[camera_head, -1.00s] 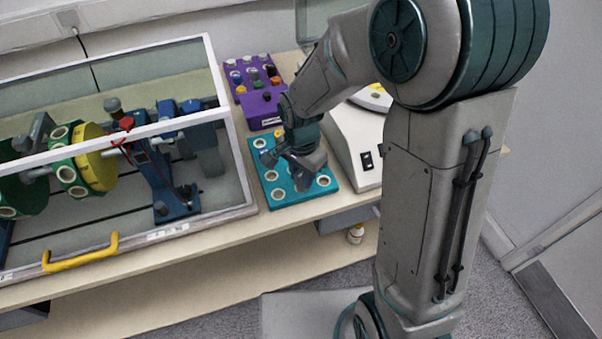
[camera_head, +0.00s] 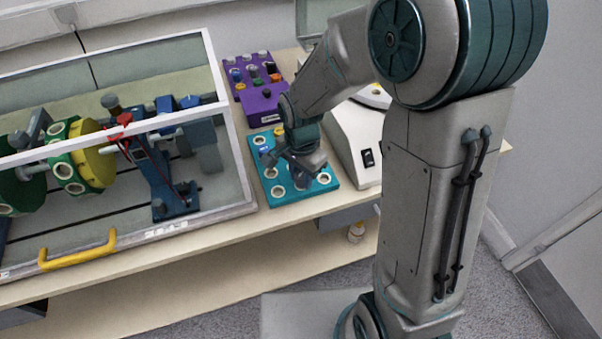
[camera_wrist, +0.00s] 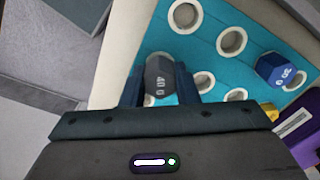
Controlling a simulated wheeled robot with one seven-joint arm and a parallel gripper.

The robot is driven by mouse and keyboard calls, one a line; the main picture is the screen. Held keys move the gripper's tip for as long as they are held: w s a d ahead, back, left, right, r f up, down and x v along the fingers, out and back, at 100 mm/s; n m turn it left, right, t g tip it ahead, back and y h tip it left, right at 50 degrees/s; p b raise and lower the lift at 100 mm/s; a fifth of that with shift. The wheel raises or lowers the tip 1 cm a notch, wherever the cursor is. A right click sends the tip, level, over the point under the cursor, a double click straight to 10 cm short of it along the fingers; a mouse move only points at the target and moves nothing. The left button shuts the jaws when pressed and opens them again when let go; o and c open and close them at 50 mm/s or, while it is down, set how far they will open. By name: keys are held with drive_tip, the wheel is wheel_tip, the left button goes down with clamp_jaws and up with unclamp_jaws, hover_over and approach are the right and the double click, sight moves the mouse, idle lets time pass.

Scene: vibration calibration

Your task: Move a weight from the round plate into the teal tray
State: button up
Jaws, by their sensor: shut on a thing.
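The teal tray (camera_head: 327,186) lies on the bench in the head view, with white-ringed holes. My gripper (camera_head: 293,178) is over its front part. In the wrist view, my gripper (camera_wrist: 160,92) is shut on a dark grey hexagonal weight (camera_wrist: 158,72) marked 40 g. The weight is above the tray (camera_wrist: 205,48) or at a hole; its lower end is hidden, so I cannot tell whether it is seated. A blue weight (camera_wrist: 276,68) and a yellow weight (camera_wrist: 270,111) are at the tray's far side. The round plate (camera_head: 374,97) is partly hidden behind my arm.
A white balance (camera_head: 352,135) stands right of the tray. A purple block (camera_head: 262,103) with several coloured pieces is behind it. A framed rotor machine (camera_head: 110,165) with a yellow handle (camera_head: 78,252) fills the left of the bench.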

drive_tip(key=shift+f, duration=0.35)
drive_tip(key=o, duration=1)
wheel_tip(320, 180, up, 14)
drive_tip(key=shift+f, duration=0.1)
